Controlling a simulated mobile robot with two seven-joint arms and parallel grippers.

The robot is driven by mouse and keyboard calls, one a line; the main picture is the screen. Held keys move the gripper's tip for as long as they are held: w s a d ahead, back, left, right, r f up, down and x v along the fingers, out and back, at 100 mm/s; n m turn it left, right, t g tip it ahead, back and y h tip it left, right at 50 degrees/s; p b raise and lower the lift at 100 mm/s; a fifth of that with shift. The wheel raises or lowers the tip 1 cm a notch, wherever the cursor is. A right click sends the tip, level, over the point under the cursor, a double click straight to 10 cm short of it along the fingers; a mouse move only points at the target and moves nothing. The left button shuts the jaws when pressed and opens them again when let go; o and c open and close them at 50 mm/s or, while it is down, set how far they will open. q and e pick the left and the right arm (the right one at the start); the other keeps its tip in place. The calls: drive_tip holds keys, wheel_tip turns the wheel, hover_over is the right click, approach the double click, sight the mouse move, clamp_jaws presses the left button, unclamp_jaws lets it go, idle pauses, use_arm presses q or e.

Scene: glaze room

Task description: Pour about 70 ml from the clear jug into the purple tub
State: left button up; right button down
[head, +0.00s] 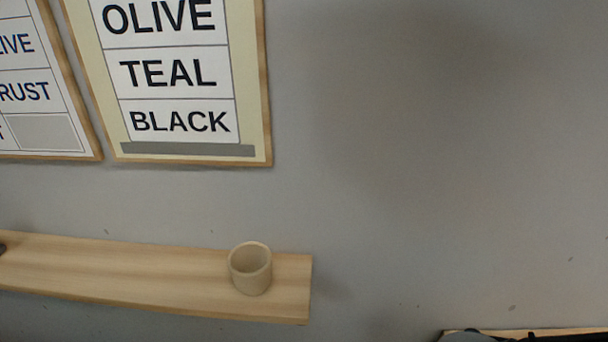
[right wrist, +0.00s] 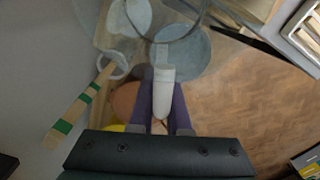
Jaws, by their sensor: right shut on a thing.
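In the right wrist view my right gripper (right wrist: 163,100) is shut on an upright pale handle, which seems to belong to the clear jug (right wrist: 182,48). The jug shows as see-through grey-blue round shapes beyond the fingers. Its outline is faint, and I cannot tell its tilt or the liquid level. Dark purplish shapes flank the handle where the fingers are; I cannot make out the purple tub with certainty. The head view faces the wall and shows neither jug nor tub. My left gripper is in neither view.
In the head view a wooden shelf (head: 150,280) holds a beige cup (head: 250,270), below a framed colour list (head: 180,90). The right wrist view shows a white ring-like rim (right wrist: 121,73), a green-banded stick (right wrist: 80,108), an orange-brown round thing (right wrist: 124,99) and wooden floor (right wrist: 245,100).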

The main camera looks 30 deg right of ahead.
drive_tip(key=shift+s+d+f+n+b, duration=0.1)
drive_tip(key=shift+s+f+b, duration=0.15)
drive_tip(key=shift+f, duration=0.35)
drive_tip(key=shift+s+d+f+n+b, duration=0.1)
drive_tip(key=shift+s+f+b, duration=0.15)
drive_tip(key=shift+f, duration=0.3)
drive_tip(key=shift+s+f+n+b, duration=0.1)
drive_tip(key=shift+s+f+b, duration=0.15)
drive_tip(key=shift+f, duration=0.35)
